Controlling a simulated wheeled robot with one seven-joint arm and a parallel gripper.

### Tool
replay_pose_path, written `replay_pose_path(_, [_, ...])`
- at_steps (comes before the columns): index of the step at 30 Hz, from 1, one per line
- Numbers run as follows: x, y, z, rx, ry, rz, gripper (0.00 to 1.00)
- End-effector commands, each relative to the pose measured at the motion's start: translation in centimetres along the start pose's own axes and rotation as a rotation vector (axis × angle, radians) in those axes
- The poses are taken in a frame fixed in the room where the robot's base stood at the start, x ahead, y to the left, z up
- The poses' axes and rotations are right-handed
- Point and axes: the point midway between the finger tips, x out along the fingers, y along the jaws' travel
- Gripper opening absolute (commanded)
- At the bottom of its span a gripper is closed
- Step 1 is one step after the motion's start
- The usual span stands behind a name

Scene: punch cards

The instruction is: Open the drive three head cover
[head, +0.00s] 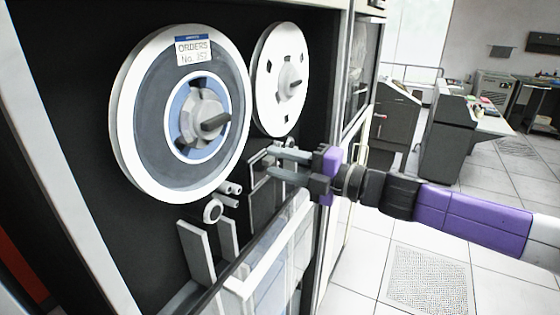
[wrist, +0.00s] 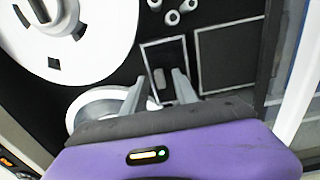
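The tape drive (head: 60,120) stands open in front of me with two reels on its dark face. Below the reels is a pale-edged rectangular panel, which seems to be the head cover (head: 262,195); it also shows in the wrist view (wrist: 147,58) as a dark panel with a light frame. I cannot tell whether it is open or shut. My gripper (head: 269,162) is open and points at this area. In the wrist view its fingers (wrist: 160,75) are apart, with a small grey piece between them in the picture. I cannot tell whether they touch the cover. No drive number is readable.
The left reel (head: 150,165) carries an "ORDERS" label; a white reel (head: 265,85) is beside it. Small rollers (head: 230,188) sit below. A glass-like panel (head: 270,265) slants across the lower front. Desks and a grey cabinet (head: 445,140) stand behind at the right; tiled floor is clear.

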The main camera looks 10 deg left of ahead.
Motion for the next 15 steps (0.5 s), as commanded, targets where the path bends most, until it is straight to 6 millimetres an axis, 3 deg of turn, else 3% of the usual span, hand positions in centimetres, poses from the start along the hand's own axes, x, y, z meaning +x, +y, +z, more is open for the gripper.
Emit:
replay_pose_path(4, [-0.01,-0.04,0.0,0.0,0.0,0.0,0.33])
replay_pose_path(9, [-0.02,-0.03,-0.01,0.0,0.0,0.0,0.0])
replay_pose_path(15, [-0.03,-0.09,-0.02,0.0,0.0,0.001,0.0])
